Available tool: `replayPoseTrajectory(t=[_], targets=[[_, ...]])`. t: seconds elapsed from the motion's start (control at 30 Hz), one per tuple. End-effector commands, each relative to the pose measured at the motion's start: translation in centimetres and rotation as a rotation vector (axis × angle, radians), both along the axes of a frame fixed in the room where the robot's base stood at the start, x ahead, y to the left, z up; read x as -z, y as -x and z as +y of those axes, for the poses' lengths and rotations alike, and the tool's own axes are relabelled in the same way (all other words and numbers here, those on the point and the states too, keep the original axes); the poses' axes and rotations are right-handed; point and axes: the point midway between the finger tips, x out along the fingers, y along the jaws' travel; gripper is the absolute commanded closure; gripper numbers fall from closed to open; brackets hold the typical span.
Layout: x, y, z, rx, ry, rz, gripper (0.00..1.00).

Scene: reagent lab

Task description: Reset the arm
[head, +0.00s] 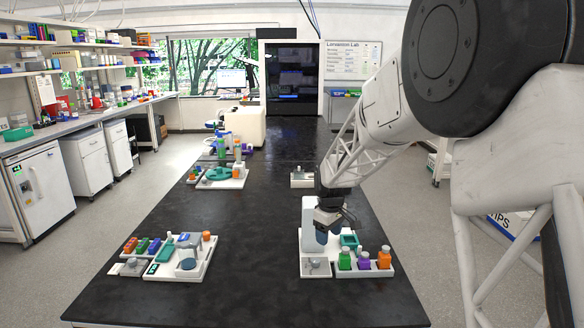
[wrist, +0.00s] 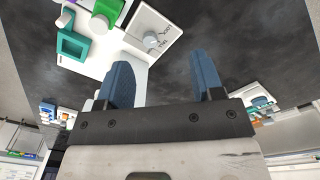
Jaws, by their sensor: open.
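My gripper (head: 325,222) hangs over the right-hand white station (head: 307,258) on the black table (head: 250,290) in the head view. In the wrist view my gripper (wrist: 165,85) shows two blue fingers spread apart with nothing between them. Beyond the fingertips lies a white block with a grey knob (wrist: 151,40). The arm comes in from the right of the head view. The gripper hides part of the station behind it.
Another white station (head: 190,270) with colored tubes is at the front left. The table's middle between the stations is clear. More equipment stands farther back.

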Motion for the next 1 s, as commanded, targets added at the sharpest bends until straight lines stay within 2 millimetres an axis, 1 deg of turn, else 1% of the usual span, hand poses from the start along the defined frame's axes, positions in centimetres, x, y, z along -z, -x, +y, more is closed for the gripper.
replayPoseTrajectory(t=[0.03,0.1,0.3,0.47,0.5,0.67,0.8,1.0], targets=[[-1.1,1.2,-0.3,0.022,-0.001,-0.007,0.39],[-2.5,2.9,-0.8,0.054,-0.003,-0.015,0.39],[-5.7,7.7,-1.9,0.147,-0.009,-0.036,0.39],[-7.9,11.8,-2.8,0.222,-0.015,-0.053,0.39],[-8.4,12.9,-3.0,0.24,-0.017,-0.057,0.39],[-10.1,17.0,-3.7,0.313,-0.025,-0.074,0.39],[-11.2,20.8,-4.3,0.378,-0.033,-0.088,0.39],[-12.3,26.1,-5.2,0.472,-0.043,-0.107,0.39]])
